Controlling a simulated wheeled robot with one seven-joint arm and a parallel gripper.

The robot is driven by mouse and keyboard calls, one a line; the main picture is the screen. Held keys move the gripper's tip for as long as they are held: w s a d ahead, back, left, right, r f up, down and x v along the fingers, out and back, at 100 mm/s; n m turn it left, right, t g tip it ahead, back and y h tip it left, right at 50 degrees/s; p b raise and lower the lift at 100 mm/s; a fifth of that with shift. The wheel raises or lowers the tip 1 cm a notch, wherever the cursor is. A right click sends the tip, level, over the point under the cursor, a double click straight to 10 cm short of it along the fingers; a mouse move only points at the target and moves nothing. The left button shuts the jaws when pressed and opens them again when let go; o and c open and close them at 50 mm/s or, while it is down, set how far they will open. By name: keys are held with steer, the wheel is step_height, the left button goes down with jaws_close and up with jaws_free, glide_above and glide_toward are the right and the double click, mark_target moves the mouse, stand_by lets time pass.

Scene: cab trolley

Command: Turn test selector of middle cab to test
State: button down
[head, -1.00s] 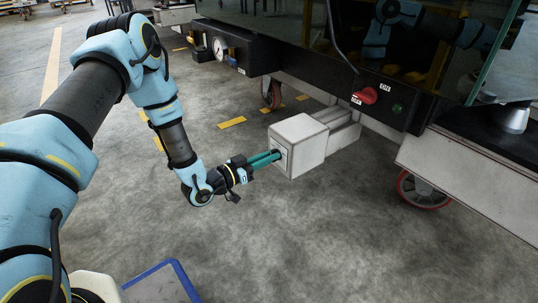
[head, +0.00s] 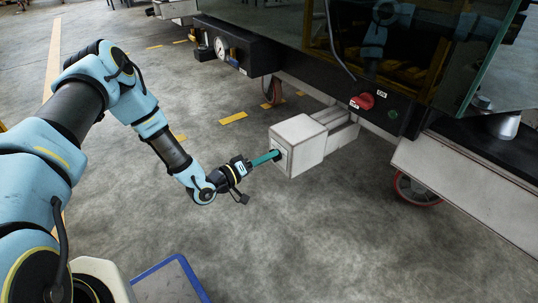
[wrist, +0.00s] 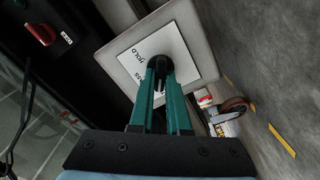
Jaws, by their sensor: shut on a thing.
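A light grey box (head: 300,146) sticks out below the cab in the head view. Its near face bears a white label plate (wrist: 187,48) in the wrist view, with a word that looks like HOLD and other lettering partly hidden. A small black selector knob (wrist: 160,62) sits in the middle of that plate. My gripper (head: 273,156) reaches the box face from the left, and its teal fingers are shut on the knob. The fingers hide most of the knob, so I cannot tell which label it points at.
A red rotary switch (head: 362,101) and a green button (head: 393,114) are on the black panel above right. A gauge (head: 220,47) is on the black beam at the back. A castor wheel (head: 415,190) stands at right. Floor around the box's front is clear.

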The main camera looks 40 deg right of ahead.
steer(key=shift+f+n, duration=0.1)
steer(key=shift+n, duration=0.6)
steer(key=shift+a, duration=0.1)
steer(key=c, duration=0.9)
jaws_free()
steer(key=a+p, duration=0.1)
steer(key=a, duration=0.2)
steer(key=a+p, duration=0.1)
steer(key=a, duration=0.3)
steer(key=a+p, duration=0.1)
steer(key=a, duration=0.2)
steer(key=shift+w+a, duration=0.3)
steer(key=shift+a, duration=0.05)
steer(key=shift+w, duration=0.1)
